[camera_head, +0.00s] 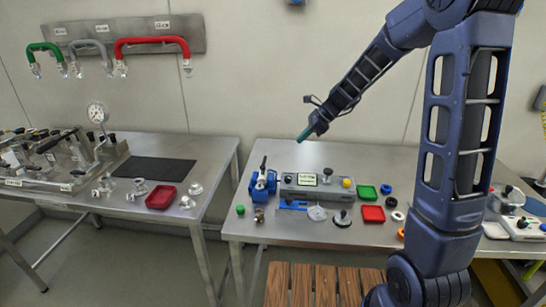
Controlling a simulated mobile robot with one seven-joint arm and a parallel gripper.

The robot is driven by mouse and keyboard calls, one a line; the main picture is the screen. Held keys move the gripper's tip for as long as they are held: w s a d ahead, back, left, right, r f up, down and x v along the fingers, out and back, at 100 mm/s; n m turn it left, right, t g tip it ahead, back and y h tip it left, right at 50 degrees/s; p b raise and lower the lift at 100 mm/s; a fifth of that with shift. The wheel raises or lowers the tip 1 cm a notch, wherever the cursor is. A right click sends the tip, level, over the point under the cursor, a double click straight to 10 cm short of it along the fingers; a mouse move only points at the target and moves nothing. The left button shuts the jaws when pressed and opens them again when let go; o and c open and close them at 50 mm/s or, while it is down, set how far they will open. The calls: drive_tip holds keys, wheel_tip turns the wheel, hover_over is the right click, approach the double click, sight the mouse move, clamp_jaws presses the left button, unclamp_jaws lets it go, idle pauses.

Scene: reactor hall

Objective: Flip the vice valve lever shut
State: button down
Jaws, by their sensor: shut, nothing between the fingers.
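The blue vice (262,184) stands at the left end of the right-hand metal table. A dark lever (263,163) sticks up from its top, nearly upright with a slight tilt; a metal part sits in the vice, too small to make out. My gripper (303,136) is above and to the right of the vice, in the air and apart from it. Its teal fingertips point down and left, are shut and hold nothing. The lever is not hidden by my arm.
A grey device with a screen (318,186) stands right of the vice. Green (367,191) and red (373,213) trays lie further right. A green cap (240,210) is near the left edge. A wooden stool (320,285) stands in front. Free table lies behind the device.

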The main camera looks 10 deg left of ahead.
sight(264, 162)
drive_tip(key=shift+w+a+f+m, duration=0.3)
drive_tip(key=shift+w+a+f, duration=0.1)
drive_tip(key=shift+a, duration=0.1)
drive_tip(key=x, duration=1)
drive_tip(key=shift+s, duration=0.2)
drive_tip(key=a, duration=0.4)
drive_tip(key=shift+f, duration=0.35)
